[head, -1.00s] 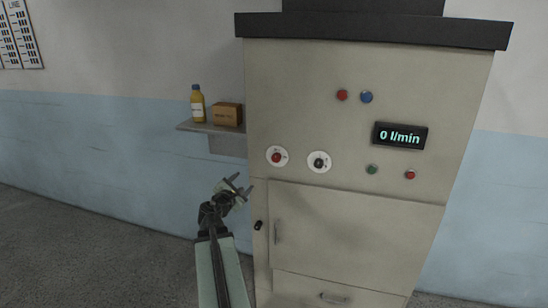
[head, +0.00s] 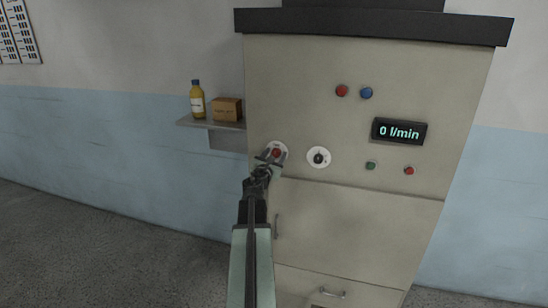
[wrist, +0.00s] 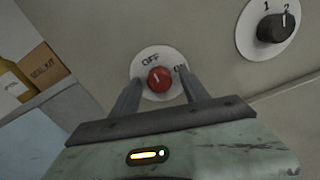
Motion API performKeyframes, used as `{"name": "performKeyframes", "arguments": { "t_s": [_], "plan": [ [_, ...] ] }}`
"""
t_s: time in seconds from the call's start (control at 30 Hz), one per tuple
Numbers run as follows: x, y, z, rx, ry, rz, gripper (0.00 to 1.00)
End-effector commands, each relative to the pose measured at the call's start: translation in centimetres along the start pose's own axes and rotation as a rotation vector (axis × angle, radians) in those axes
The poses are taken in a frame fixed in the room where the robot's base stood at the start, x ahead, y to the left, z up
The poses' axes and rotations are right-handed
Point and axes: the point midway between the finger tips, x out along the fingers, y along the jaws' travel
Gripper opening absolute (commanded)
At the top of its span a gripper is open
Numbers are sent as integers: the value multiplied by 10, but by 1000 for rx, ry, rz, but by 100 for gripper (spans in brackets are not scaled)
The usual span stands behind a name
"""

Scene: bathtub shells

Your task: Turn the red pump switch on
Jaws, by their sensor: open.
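The red pump switch (head: 276,153) is a red knob on a round white plate on the beige cabinet front. In the wrist view the red knob (wrist: 159,79) has a white mark pointing up and left towards OFF; ON is at the plate's right. My gripper (head: 270,158) is in front of the switch. In the wrist view my gripper (wrist: 158,84) is open, with one finger on each side of the knob. I cannot tell whether the fingers touch it. Part of the plate is hidden by the fingers.
A black knob (head: 318,157) marked 1 and 2 is just right of the switch. The display (head: 399,131) reads 0 l/min. A shelf (head: 226,139) at left holds a bottle (head: 197,99) and a box (head: 227,108). Small buttons sit at right.

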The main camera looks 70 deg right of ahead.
Motion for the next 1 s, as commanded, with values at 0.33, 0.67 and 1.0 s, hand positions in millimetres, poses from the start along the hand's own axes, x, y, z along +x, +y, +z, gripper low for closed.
{"name": "performKeyframes", "arguments": {
  "t_s": [0.33,0.67,1.0],
  "plan": [
    [0,1,0,1,0,1,15],
    [0,1,0,20,0,1,0],
    [-1,1,0,209,0,1,0]
  ]
}}
